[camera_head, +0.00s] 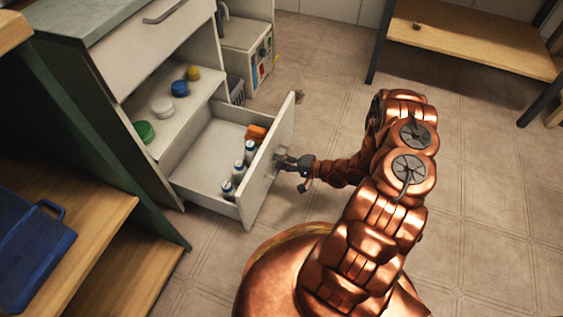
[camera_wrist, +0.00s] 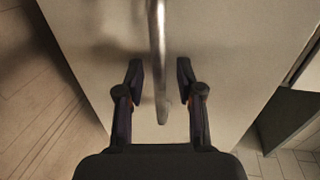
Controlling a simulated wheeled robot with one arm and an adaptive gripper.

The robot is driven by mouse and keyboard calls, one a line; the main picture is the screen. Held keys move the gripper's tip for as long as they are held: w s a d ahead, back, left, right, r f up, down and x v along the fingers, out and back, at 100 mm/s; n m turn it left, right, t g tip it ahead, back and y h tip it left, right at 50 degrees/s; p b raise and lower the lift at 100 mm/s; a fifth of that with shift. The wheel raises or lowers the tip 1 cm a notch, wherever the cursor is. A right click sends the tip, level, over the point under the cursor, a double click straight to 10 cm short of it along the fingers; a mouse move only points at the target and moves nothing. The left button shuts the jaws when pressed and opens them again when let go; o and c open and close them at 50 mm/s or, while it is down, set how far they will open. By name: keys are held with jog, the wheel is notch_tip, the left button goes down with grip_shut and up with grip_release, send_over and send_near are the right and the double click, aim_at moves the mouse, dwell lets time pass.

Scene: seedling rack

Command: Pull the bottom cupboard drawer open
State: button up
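The bottom drawer (camera_head: 208,156) of the white cupboard stands pulled out in the head view, its inside showing. It holds several small white bottles and an orange item (camera_head: 256,132). My gripper (camera_head: 281,160) is at the outer face of the drawer front (camera_head: 262,185). In the wrist view the metal handle (camera_wrist: 157,40) runs between the two fingers of my gripper (camera_wrist: 159,80). The fingers are apart, one on each side of the handle, with a gap visible on both sides. The handle is mostly hidden by the gripper in the head view.
Above the drawer, an open shelf (camera_head: 188,108) holds jars with green, white, blue and yellow lids. A closed upper drawer (camera_head: 150,50) has its own handle. A wooden shelf (camera_head: 100,215) with a blue case (camera_head: 30,250) stands left. Tiled floor (camera_head: 490,200) is clear to the right.

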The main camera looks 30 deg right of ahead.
jog(key=shift+d, duration=0.1)
jog(key=v, duration=1.1)
jog(key=shift+s+d, duration=0.2)
jog(key=shift+s, duration=0.2)
